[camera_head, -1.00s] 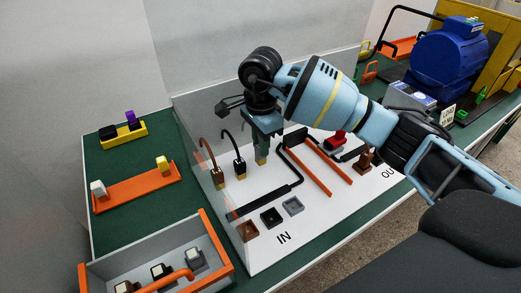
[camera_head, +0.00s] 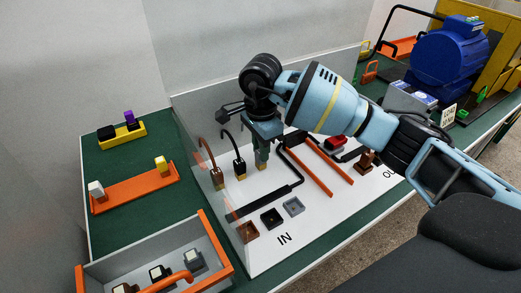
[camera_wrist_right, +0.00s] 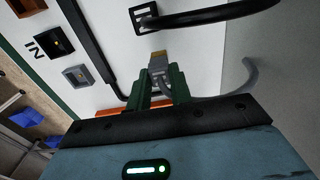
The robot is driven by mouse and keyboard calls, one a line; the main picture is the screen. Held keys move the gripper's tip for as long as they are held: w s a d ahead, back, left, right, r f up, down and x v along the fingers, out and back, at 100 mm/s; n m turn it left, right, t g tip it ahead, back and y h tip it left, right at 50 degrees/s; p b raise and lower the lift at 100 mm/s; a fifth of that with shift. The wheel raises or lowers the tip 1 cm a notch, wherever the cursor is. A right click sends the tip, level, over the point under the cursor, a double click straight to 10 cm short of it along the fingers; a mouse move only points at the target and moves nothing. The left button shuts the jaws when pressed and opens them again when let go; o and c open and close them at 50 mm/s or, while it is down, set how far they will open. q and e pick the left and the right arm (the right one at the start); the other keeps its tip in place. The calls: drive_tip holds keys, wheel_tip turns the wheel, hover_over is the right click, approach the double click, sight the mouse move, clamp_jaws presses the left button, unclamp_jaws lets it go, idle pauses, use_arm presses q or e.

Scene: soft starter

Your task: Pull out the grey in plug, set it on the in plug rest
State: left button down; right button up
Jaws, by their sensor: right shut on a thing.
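My right gripper (camera_head: 262,160) points down over the white panel. In the right wrist view its green fingers (camera_wrist_right: 158,85) are shut on the grey in plug (camera_wrist_right: 158,72), with a gold-coloured end (camera_wrist_right: 158,55) beyond the fingertips. I cannot tell whether that end is seated or clear. A grey square holder, seemingly the in plug rest (camera_head: 293,206), lies empty nearer the front of the panel; it also shows in the right wrist view (camera_wrist_right: 76,76). My left gripper is not in view.
Brown (camera_head: 219,178) and black (camera_head: 239,166) plugs with arched cables stand left of my gripper. A black holder (camera_head: 271,217) and a brown holder (camera_head: 248,231) sit beside the grey one. A black bar (camera_head: 265,202) and orange strips (camera_head: 310,170) cross the panel.

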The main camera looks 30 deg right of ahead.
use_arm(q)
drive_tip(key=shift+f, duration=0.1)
use_arm(e)
drive_tip(key=shift+f, duration=0.15)
drive_tip(key=o, duration=1)
wheel_tip(320, 180, up, 3)
drive_tip(key=shift+r, duration=0.2)
wheel_tip(320, 180, up, 4)
drive_tip(key=shift+f, duration=0.25)
drive_tip(key=shift+r, duration=0.5)
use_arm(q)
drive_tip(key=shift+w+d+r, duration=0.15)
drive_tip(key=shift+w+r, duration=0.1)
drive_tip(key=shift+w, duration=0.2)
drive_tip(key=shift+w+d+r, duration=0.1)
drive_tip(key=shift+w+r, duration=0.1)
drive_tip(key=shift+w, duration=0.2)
